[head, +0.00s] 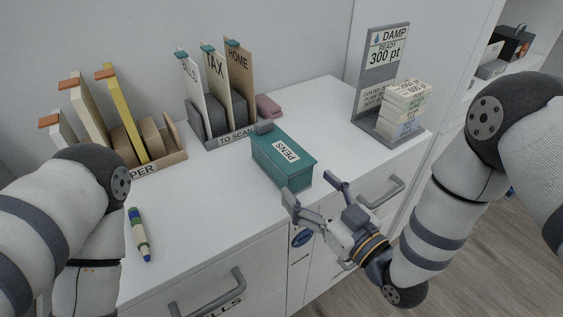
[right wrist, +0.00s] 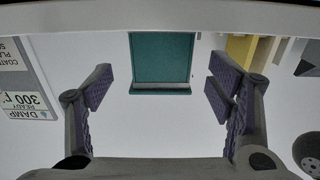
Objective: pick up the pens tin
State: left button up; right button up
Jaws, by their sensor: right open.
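The pens tin (head: 283,157) is a teal box with a white label reading PENS. It sits on the white desk near its front edge in the head view. In the right wrist view the tin (right wrist: 161,62) is at the top centre, between the two finger lines but ahead of them. My right gripper (head: 312,189) is open and empty, just in front of the tin's near end and apart from it. Its purple-padded fingers (right wrist: 160,90) show wide apart in the right wrist view. My left arm is at the left of the head view; its gripper is not seen.
A TO SCAN file rack (head: 225,138) stands behind the tin, with a pink block (head: 268,106) beside it. Another organizer (head: 172,160) is at left. A marker (head: 139,234) lies near the front. A DAMP stand (head: 371,125) with stacked boxes (head: 404,106) is at right. Drawer handles project below.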

aim_at(301, 177)
jog(key=x, duration=0.5)
jog(key=shift+w+a+r, duration=0.25)
jog(key=shift+a, duration=0.05)
jog(key=c, duration=1.7)
jog(key=shift+r, duration=0.15)
